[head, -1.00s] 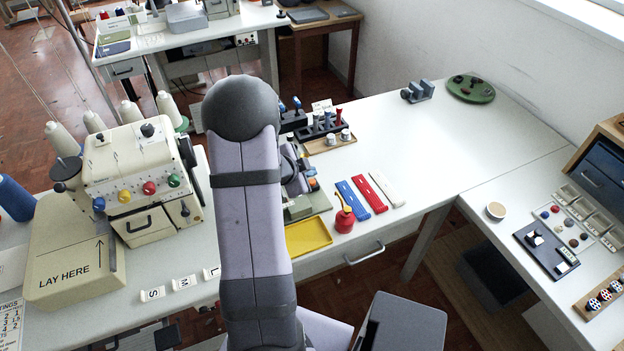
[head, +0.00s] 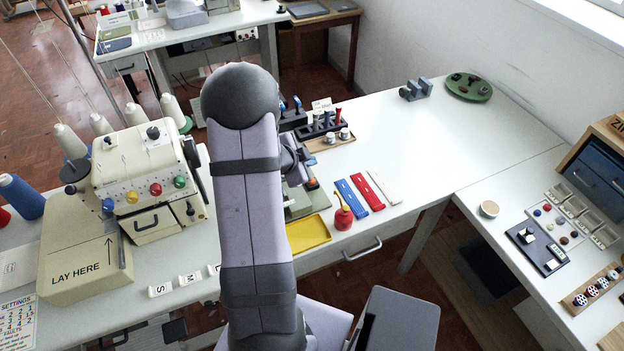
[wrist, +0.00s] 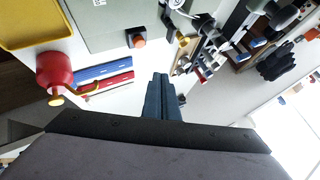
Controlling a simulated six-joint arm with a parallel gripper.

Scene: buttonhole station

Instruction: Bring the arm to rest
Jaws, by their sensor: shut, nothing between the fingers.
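My arm stands upright in the middle of the head view, and its upper link hides much of the bench behind it. A small part of my wrist (head: 296,160) shows to the right of that link; the fingertips cannot be made out there. In the wrist view my gripper (wrist: 162,82) shows as two dark blue fingers pressed together, shut and empty. The fingers appear above the bench, apart from the red oil can (wrist: 55,75) and the blue strip (wrist: 98,72). A grey-green base plate (wrist: 115,22) with an orange block (wrist: 137,40) lies beyond the fingertips.
A yellow tray (head: 308,234) and the red can (head: 343,217) stand near the front edge. Blue, red and white strips lie beside them. A cream machine (head: 148,185) is at left. A black tool rack (head: 322,128) stands behind.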

